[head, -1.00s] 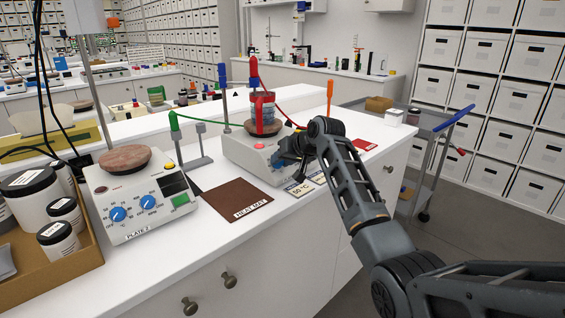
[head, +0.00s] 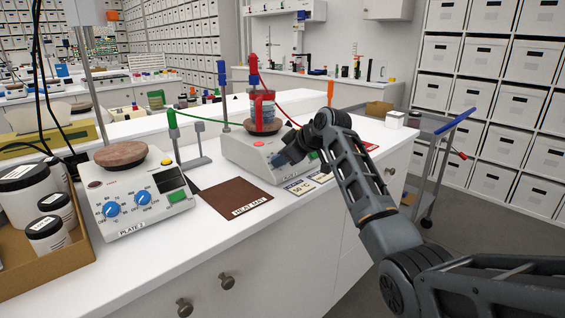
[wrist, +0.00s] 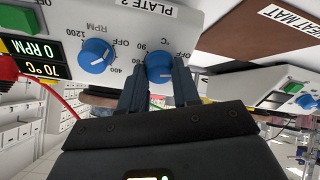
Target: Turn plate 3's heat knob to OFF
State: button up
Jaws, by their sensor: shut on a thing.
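My gripper (wrist: 159,82) is shut on the blue heat knob (wrist: 159,66), one finger on each side. The fingers partly hide the knob and its scale, so its pointer is hard to read. The blue RPM knob (wrist: 96,56) stands beside it, untouched. In the head view my gripper (head: 283,157) is at plate 3's front.
Plate 2 (head: 135,215) stands at the left, with the brown heat mat (head: 230,197) between the plates. A red cable (head: 290,90) runs behind plate 3. Label cards (head: 300,187) lie in front of it. A box of jars (head: 85,262) is at far left.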

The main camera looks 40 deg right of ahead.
jog(key=shift+f+n+b, duration=0.15)
jog(key=shift+n+b, duration=0.85)
jog(key=shift+n, duration=1.3)
jog(key=o, duration=1.1)
jog(key=shift+c, duration=0.2)
jog(key=shift+s+r, duration=0.1)
jog(key=shift+r, duration=0.1)
jog(key=v, duration=0.7)
jog(key=shift+s+r, duration=0.15)
jog(key=shift+r, duration=0.05)
jog(key=shift+d, duration=0.15)
